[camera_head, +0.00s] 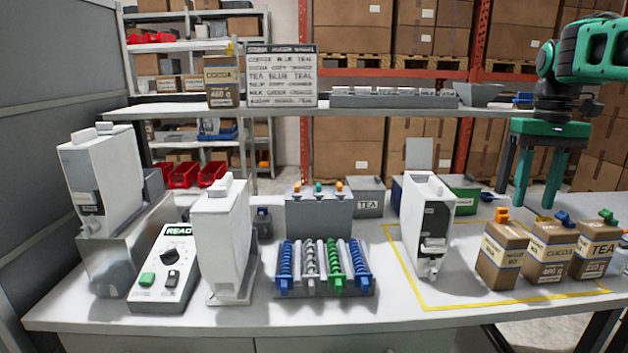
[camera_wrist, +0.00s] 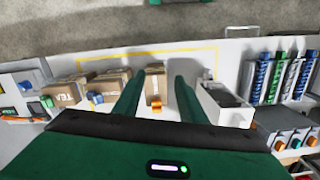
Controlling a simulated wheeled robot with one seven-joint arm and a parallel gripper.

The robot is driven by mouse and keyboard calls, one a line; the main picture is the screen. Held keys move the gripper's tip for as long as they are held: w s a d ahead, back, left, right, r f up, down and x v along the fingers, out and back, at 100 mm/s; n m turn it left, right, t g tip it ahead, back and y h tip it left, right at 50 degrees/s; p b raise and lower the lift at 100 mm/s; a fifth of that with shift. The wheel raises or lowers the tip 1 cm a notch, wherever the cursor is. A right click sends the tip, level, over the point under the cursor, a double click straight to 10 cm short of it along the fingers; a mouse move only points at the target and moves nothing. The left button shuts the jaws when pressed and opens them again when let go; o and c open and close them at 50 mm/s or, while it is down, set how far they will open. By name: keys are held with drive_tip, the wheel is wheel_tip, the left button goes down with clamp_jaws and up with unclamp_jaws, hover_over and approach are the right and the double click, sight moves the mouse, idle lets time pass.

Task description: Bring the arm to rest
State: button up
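My green gripper (camera_head: 533,198) hangs at the upper right in the head view, fingers pointing down. Its two dark green fingers are apart with nothing between them, above and behind the row of brown cartons. In the wrist view my gripper (camera_wrist: 158,80) also shows spread fingers. The carton with an orange cap (camera_wrist: 153,88) appears between them there, lower down and not gripped. In the head view this left carton (camera_head: 500,258) stands beside the COCOA carton (camera_head: 549,256) with a blue cap and the TEA carton (camera_head: 596,252) with a green cap.
A yellow outline (camera_head: 418,298) marks the bench's right part, with a white dispenser (camera_head: 425,215) at its left. A coil rack (camera_head: 322,268), another white dispenser (camera_head: 222,240) and a control box (camera_head: 163,268) stand further left. A raised shelf (camera_head: 370,110) runs across the back.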

drive_tip(key=s+a+f+m, duration=0.2)
drive_tip(key=s+f, duration=0.7)
drive_tip(key=s, duration=0.4)
drive_tip(key=s+a+f+m, duration=0.2)
drive_tip(key=s+f, duration=0.8)
drive_tip(key=s, duration=0.4)
drive_tip(key=shift+s+t, duration=0.2)
drive_tip(key=shift+t, duration=0.2)
drive_tip(key=shift+s+f, duration=0.2)
drive_tip(key=shift+f, duration=0.05)
drive_tip(key=shift+c, duration=0.9)
drive_tip(key=shift+d, duration=0.1)
